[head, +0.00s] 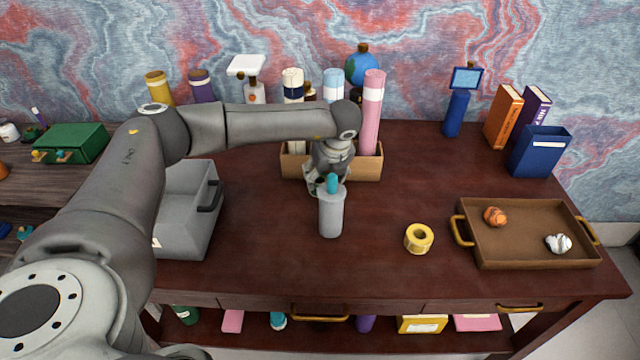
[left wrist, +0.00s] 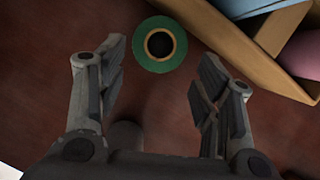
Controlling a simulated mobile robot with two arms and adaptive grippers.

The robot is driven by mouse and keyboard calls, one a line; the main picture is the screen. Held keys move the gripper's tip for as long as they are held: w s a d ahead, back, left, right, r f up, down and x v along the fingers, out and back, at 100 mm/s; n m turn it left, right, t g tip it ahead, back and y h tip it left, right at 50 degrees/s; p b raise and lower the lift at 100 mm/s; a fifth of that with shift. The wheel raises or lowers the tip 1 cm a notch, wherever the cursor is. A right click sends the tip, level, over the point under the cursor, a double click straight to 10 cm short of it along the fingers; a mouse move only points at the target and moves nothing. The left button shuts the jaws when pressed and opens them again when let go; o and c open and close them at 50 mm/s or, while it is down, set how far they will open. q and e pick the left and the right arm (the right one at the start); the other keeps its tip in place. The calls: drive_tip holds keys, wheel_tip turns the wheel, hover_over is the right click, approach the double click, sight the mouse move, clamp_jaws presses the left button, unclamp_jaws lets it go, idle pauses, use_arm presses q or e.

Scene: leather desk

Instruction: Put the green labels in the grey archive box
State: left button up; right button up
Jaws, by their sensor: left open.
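The green labels (left wrist: 160,44) are a flat green roll with a dark centre, lying on the desk in the left wrist view. In the head view I cannot make them out; my arm and gripper cover that area. My left gripper (head: 322,186) points down in front of the wooden organiser. In the left wrist view its fingers (left wrist: 162,92) are spread wide and empty, with the roll ahead of them and not between the pads. The grey archive box (head: 184,228) stands at the left of the desk, partly hidden by my arm. My right gripper is out of view.
A grey bottle (head: 331,213) with a teal top stands right in front of my gripper. The wooden organiser (head: 368,168) holds rolled tubes behind it. A yellow tape roll (head: 418,238) and a brown tray (head: 520,250) are to the right.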

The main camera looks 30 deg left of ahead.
sight(321, 181)
use_arm(q)
drive_tip(key=shift+p+x, duration=0.5)
drive_tip(key=shift+x, duration=1.85)
drive_tip(key=shift+a+r, duration=0.1)
drive_tip(key=shift+a, duration=0.05)
drive_tip(key=c, duration=0.8)
drive_tip(key=shift+c, duration=0.2)
drive_tip(key=shift+r, duration=0.1)
